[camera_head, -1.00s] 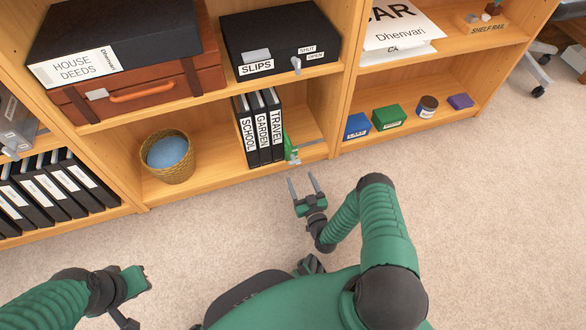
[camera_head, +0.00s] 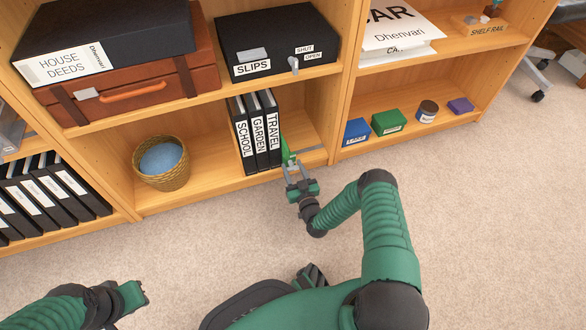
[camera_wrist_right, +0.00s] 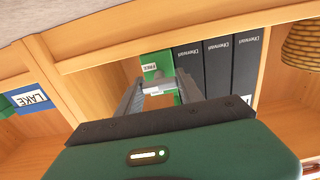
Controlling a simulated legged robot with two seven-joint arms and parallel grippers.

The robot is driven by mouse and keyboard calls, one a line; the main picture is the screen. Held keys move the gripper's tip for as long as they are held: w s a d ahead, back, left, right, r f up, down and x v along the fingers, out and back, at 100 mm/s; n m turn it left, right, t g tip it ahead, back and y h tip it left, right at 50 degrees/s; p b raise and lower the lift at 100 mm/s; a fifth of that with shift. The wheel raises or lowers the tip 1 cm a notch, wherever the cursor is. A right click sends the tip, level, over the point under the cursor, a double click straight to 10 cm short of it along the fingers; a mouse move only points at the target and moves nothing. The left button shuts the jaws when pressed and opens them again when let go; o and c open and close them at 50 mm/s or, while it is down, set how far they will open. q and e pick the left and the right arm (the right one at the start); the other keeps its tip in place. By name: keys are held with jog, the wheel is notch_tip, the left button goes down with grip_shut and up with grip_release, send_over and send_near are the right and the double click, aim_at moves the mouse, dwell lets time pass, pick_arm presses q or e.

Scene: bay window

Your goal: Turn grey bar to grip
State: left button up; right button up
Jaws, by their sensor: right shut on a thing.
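A green bookend (camera_head: 287,151) stands on the lower shelf against the right side of the binder marked TRAVEL. In the right wrist view the bookend (camera_wrist_right: 155,64) carries a small white label that seems to read FREE. A small grey bar (camera_wrist_right: 158,78) is on its front, between my right fingers. My right gripper (camera_head: 292,167) is at the bookend's front and shut on the grey bar; the fingers partly hide it. The right wrist view shows both fingers (camera_wrist_right: 160,90) reaching it. My left gripper (camera_head: 132,294) is low at left, away from the shelves; its jaws are unclear.
Binders (camera_head: 257,132) stand left of the bookend, with a wicker basket (camera_head: 162,180) further left. A shelf upright (camera_head: 339,120) is close on the right, with small boxes (camera_head: 388,122) beyond. The black SLIPS box (camera_head: 268,45) is above. Carpet in front is clear.

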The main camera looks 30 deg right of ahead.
jog(key=c, duration=0.5)
jog(key=shift+o, duration=0.2)
jog(key=shift+a+r+n+p, duration=0.15)
jog(key=shift+r+n+p, duration=0.05)
jog(key=shift+n+p, duration=1.25)
jog(key=n+p, duration=0.1)
jog(key=n, duration=0.4)
jog(key=n+p, duration=0.1)
jog(key=shift+a+f+n, duration=0.1)
jog(key=shift+f+n, duration=0.1)
jog(key=shift+n, duration=0.15)
jog(key=n+p, duration=0.1)
jog(key=n, duration=0.2)
jog(key=shift+a+f+n, duration=0.1)
jog(key=shift+n, duration=0.2)
jog(key=n, duration=0.4)
jog(key=shift+f+n, duration=0.15)
jog(key=shift+n, duration=0.25)
